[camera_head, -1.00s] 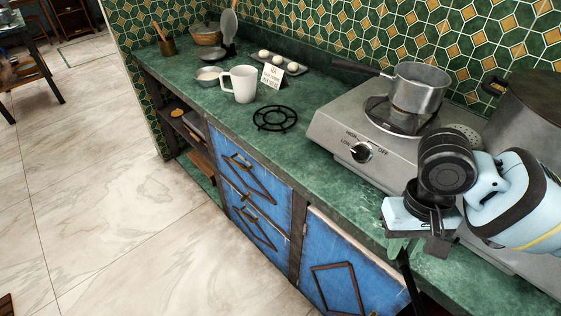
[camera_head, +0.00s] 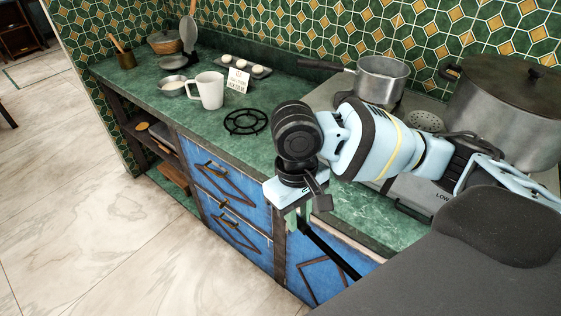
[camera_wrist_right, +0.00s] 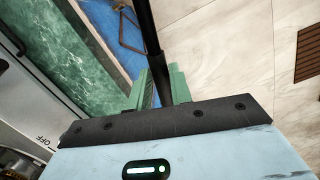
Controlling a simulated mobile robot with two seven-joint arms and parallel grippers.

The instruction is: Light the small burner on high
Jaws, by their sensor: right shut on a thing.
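My right gripper (camera_head: 297,218) is out in front of the counter's front edge, over the blue cabinets. It is shut on a thin black rod (camera_head: 330,252), which slants down to the right. In the right wrist view the black rod (camera_wrist_right: 148,30) runs between the green fingers. The grey hotplate (camera_head: 412,188) is mostly behind my right arm. A LOW mark shows near its front. In the wrist view an OFF mark and part of a dark knob (camera_wrist_right: 18,163) show at the lower left edge. The left-hand burner is hidden under a saucepan (camera_head: 378,82). My left gripper is not in view.
A large lidded pot (camera_head: 505,112) stands at the back right. A black trivet (camera_head: 246,121), a white mug (camera_head: 207,91), a small sign (camera_head: 237,80) and an egg tray (camera_head: 256,70) are on the counter. The counter around the trivet is clear.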

